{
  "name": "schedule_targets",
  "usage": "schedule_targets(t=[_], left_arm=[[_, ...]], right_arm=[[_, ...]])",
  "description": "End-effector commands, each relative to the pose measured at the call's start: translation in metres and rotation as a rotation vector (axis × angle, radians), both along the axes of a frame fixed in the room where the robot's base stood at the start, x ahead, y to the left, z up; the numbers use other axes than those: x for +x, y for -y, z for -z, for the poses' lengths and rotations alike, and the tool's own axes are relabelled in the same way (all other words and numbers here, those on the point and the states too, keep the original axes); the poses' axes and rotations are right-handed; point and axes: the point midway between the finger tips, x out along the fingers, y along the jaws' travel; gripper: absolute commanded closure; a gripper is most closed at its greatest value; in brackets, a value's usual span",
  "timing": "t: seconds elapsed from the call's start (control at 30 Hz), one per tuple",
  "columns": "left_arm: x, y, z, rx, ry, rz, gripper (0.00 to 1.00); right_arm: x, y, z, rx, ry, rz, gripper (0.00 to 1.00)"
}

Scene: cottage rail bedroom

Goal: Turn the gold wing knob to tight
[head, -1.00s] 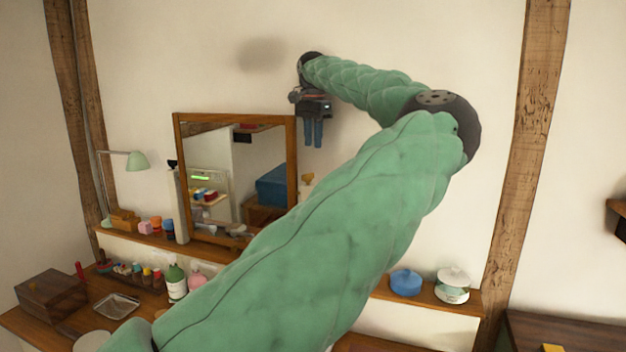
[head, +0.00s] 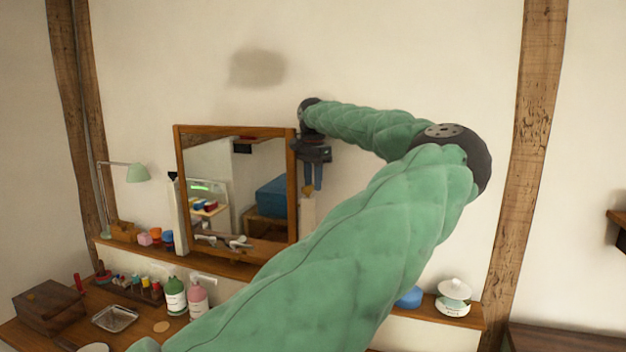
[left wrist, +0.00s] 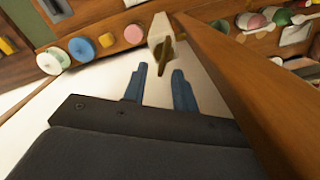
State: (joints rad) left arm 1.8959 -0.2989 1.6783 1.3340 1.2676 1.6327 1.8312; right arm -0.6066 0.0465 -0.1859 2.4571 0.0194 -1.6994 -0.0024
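The gold wing knob (left wrist: 164,54) sits on the cream post (left wrist: 158,28) beside the mirror frame. In the head view the knob (head: 307,190) is partly hidden at the right edge of the mirror (head: 292,215). My left gripper (head: 313,187) points down just above the knob, close to the wall. In the left wrist view my left gripper (left wrist: 159,72) is open, its two blue fingers apart. The knob shows just beyond the fingertips, roughly in line with the gap, and I see no grip on it. My right gripper is not in view.
The mirror's wooden frame (left wrist: 215,70) runs close to the right of the fingers in the wrist view. Below are a wooden shelf (head: 200,257) with small jars, a blue pot (head: 409,298) and a lidded white jar (head: 453,297). The wall above the mirror is clear.

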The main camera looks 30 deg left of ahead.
Motion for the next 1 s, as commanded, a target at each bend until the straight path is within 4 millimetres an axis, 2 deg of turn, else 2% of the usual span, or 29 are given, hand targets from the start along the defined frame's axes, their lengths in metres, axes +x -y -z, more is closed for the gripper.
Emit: schedule_targets(t=[0.3, 0.43, 0.47, 0.8, 1.0], left_arm=[[0.000, 0.000, 0.003, 0.000, 0.000, 0.000, 0.72], [0.000, 0.000, 0.003, -0.001, 0.000, 0.000, 0.97], [0.000, 0.000, 0.003, -0.001, 0.000, 0.000, 1.00], [0.000, 0.000, 0.004, 0.000, -0.001, 0.025, 1.00], [-0.001, 0.002, 0.007, 0.000, -0.002, 0.118, 1.00]], right_arm=[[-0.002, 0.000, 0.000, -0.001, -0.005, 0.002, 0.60], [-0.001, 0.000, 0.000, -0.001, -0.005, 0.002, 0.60], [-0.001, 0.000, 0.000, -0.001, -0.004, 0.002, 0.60], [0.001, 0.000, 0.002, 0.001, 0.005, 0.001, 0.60], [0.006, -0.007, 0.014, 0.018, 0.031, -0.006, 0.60]])
